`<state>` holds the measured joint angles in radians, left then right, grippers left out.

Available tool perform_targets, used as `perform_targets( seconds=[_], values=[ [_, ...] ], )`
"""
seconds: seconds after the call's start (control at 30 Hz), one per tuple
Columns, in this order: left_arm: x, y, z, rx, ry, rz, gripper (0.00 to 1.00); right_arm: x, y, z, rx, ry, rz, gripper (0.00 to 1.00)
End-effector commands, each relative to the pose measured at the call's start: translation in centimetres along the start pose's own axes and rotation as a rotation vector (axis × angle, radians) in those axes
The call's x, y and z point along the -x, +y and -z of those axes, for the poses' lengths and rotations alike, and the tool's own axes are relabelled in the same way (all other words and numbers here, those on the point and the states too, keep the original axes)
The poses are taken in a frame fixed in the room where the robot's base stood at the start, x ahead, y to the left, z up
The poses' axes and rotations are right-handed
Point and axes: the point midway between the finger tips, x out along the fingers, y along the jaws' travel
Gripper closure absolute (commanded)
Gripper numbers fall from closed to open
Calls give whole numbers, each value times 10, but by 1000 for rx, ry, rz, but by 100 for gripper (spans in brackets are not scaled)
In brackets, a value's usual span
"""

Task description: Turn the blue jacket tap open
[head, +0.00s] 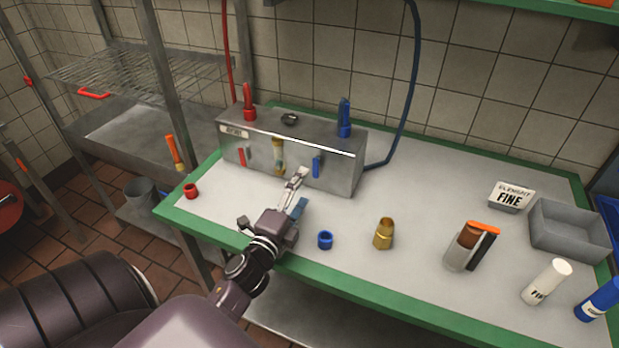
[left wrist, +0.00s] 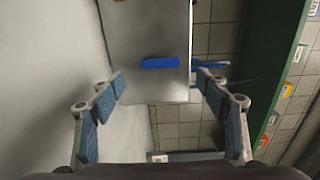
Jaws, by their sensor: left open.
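A steel box (head: 290,158) stands at the back left of the table. A blue upright handle (head: 344,118) stands on its top right, and a blue bar (head: 316,166) is upright on its front face. I cannot tell which is the jacket tap. In the left wrist view the blue bar (left wrist: 161,63) lies ahead between my fingers, with another blue piece (left wrist: 213,64) past the box edge. My left gripper (head: 299,190) is open and empty, close in front of the box's face and apart from the bar. It also shows in the left wrist view (left wrist: 162,88). My right gripper is not in view.
A red handle (head: 249,103), a red bar (head: 242,157) and a brass-coloured piece (head: 279,157) are on the box. A blue ring (head: 325,240), brass fitting (head: 384,233) and red ring (head: 191,190) sit on the table. A blue hose (head: 407,95) runs behind.

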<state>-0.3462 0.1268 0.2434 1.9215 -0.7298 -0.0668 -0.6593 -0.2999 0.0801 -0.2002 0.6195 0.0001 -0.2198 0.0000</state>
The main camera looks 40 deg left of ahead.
Motion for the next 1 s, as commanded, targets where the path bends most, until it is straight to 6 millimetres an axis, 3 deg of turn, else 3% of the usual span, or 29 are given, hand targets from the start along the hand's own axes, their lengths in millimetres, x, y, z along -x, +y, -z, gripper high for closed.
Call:
perform_targets(
  seconds=[0.1,0.3,1.0],
  values=[
    [23,1,0,0,-1,-2,31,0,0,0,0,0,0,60],
    [43,0,0,-1,-1,0,31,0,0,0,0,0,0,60],
    [46,0,0,-1,0,0,31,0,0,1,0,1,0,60]
  ],
)
